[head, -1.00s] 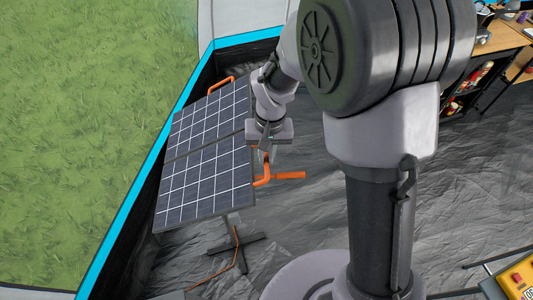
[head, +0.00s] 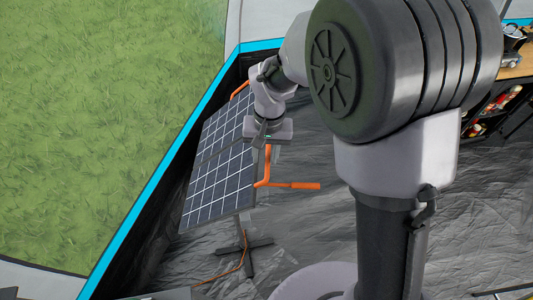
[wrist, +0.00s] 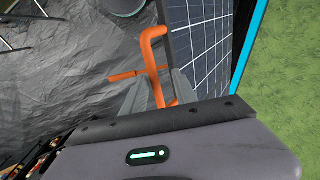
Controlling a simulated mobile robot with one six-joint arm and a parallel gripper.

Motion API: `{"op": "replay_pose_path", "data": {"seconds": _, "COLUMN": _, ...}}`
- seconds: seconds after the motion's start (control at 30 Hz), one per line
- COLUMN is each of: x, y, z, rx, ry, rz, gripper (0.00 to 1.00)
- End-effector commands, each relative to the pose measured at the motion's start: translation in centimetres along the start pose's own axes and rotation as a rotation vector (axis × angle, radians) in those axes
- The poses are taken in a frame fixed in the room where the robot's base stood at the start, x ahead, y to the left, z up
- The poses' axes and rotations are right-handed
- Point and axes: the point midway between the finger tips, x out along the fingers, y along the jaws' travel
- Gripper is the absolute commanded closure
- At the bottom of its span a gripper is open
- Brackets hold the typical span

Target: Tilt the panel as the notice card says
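The dark solar panel (head: 222,165) with white grid lines stands tilted on a dark stand (head: 245,252) by the tent wall. An orange bent handle (head: 289,186) runs along its right side, with a grip that points right. In the wrist view the handle (wrist: 152,50) comes down between my grey fingers, beside the panel (wrist: 207,45). My gripper (head: 268,147) is at the upper part of this handle, and its fingers (wrist: 160,95) appear closed around it. The exact contact is partly hidden. No readable notice card shows.
A blue-edged tent wall (head: 165,175) runs close to the panel's left, with grass beyond. Shelves with bottles (head: 490,112) stand at the upper right. The crinkled grey floor (head: 300,225) is clear between the panel stand and my base.

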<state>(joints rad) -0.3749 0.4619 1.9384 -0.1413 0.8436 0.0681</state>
Motion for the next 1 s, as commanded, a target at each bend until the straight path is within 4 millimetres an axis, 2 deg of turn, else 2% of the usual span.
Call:
{"op": "replay_pose_path", "data": {"seconds": 0.17, "x": -0.3, "y": 0.0, "z": -0.1, "rx": 0.000, "ry": 0.001, "rz": 0.000, "gripper": 0.66}}
{"op": "replay_pose_path", "data": {"seconds": 0.27, "x": -1.5, "y": 0.0, "z": -0.1, "rx": -0.001, "ry": 0.004, "rz": 0.000, "gripper": 0.66}}
{"op": "replay_pose_path", "data": {"seconds": 0.37, "x": -4.1, "y": 0.0, "z": -0.1, "rx": 0.000, "ry": 0.006, "rz": -0.002, "gripper": 0.66}}
{"op": "replay_pose_path", "data": {"seconds": 0.6, "x": -12.1, "y": -0.1, "z": -0.1, "rx": 0.000, "ry": 0.006, "rz": -0.002, "gripper": 0.66}}
{"op": "replay_pose_path", "data": {"seconds": 0.7, "x": -14.7, "y": -0.1, "z": 0.0, "rx": 0.000, "ry": 0.004, "rz": -0.001, "gripper": 0.66}}
{"op": "replay_pose_path", "data": {"seconds": 0.83, "x": -16.8, "y": -0.1, "z": 0.0, "rx": -0.001, "ry": 0.002, "rz": 0.000, "gripper": 0.66}}
{"op": "replay_pose_path", "data": {"seconds": 1.0, "x": -17.5, "y": -0.1, "z": 0.0, "rx": 0.000, "ry": 0.001, "rz": 0.000, "gripper": 0.66}}
